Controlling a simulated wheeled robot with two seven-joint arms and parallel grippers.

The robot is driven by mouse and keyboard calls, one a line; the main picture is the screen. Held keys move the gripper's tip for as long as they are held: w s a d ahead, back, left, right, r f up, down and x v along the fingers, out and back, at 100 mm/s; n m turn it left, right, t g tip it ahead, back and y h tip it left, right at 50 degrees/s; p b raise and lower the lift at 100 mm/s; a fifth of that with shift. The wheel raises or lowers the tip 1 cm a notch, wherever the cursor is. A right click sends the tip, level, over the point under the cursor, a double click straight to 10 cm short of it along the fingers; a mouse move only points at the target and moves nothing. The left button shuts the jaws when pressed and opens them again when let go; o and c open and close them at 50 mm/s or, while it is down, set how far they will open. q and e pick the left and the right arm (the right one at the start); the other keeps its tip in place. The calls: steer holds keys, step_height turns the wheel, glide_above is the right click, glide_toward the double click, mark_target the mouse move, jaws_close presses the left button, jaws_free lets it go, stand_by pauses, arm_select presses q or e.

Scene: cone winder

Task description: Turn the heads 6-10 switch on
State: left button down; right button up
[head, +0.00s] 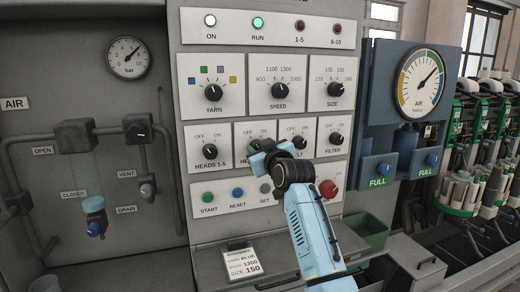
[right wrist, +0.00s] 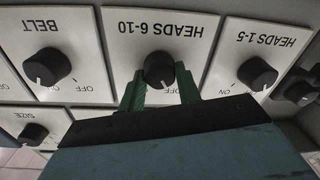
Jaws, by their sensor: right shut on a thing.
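The heads 6-10 switch (right wrist: 159,68) is a black round knob on a white plate, upside down in the right wrist view. My right gripper (right wrist: 160,80) has its two green fingers on either side of this knob, shut on it. A small white pointer mark shows at the knob's lower edge. The OFF and ON labels beside it are hidden by the fingers, so I cannot tell its setting. In the head view my right gripper (head: 262,152) covers most of this knob and its plate. My left gripper is not in view.
The heads 1-5 knob (head: 209,151) is to the left; the filter knob (head: 336,138) is to the right. The green RUN lamp (head: 257,23) is lit; the 6-10 lamp (head: 336,28) looks dark red. The start button (head: 208,197) and red button (head: 328,188) sit below.

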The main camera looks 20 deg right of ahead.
steer(key=shift+d+f+m+h+p, duration=0.1)
steer(key=shift+m+h+p, duration=0.05)
steer(key=shift+m+p, duration=2.65)
steer(key=shift+d+m+h+p, duration=0.15)
steer(key=shift+m+p, duration=2.05)
steer(key=shift+m, duration=1.1)
steer(key=shift+a, duration=0.1)
steer(key=o, duration=1)
steer(key=s, duration=1.3)
steer(key=shift+s+d+f, duration=0.2)
steer(key=shift+d+f, duration=0.1)
steer(key=shift+d, duration=0.1)
